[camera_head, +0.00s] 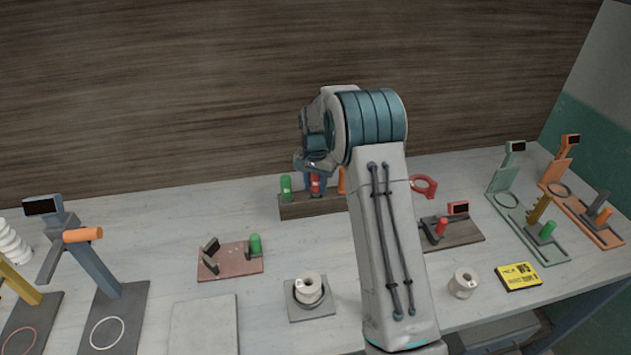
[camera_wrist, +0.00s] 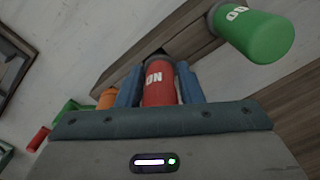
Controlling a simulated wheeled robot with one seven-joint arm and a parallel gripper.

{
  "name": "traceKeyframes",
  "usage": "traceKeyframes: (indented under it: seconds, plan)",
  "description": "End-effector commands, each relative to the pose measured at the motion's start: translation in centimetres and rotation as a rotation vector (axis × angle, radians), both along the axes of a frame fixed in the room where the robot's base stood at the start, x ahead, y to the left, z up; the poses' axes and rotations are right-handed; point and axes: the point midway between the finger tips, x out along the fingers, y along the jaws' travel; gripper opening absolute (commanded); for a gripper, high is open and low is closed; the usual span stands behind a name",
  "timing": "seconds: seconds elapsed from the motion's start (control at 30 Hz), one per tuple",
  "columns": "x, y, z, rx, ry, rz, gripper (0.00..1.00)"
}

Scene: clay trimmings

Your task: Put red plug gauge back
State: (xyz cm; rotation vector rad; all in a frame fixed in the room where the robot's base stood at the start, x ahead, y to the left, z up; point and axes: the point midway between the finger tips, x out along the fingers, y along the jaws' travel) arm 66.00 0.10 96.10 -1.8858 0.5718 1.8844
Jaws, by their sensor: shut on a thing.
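The red plug gauge (camera_wrist: 158,88) is between the two blue fingers of my gripper (camera_wrist: 160,86) in the wrist view, with white lettering on its side. In the head view the red gauge (camera_head: 316,184) is upright at the dark wooden rack (camera_head: 310,208), between a green plug gauge (camera_head: 286,187) and an orange one (camera_head: 341,180). My gripper (camera_head: 316,182) is shut on it from above. Its lower end meets the rack, but how deep it sits cannot be told. The green gauge also shows large in the wrist view (camera_wrist: 252,35).
A red-brown stand (camera_head: 230,262) with a green plug is in front of the rack. A spool on a grey plate (camera_head: 310,310), another spool (camera_head: 463,283) and a yellow box (camera_head: 518,276) lie nearer. Upright gauge stands occupy both table ends. My arm hides part of the middle.

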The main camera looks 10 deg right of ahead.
Motion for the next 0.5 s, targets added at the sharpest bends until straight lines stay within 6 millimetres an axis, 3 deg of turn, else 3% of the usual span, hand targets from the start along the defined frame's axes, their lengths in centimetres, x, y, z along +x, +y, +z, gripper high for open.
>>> traceKeyframes:
  seconds: [0.5]
  plan:
    - [0.0,-0.05,-0.95,-0.001,-0.001,0.0,0.08]
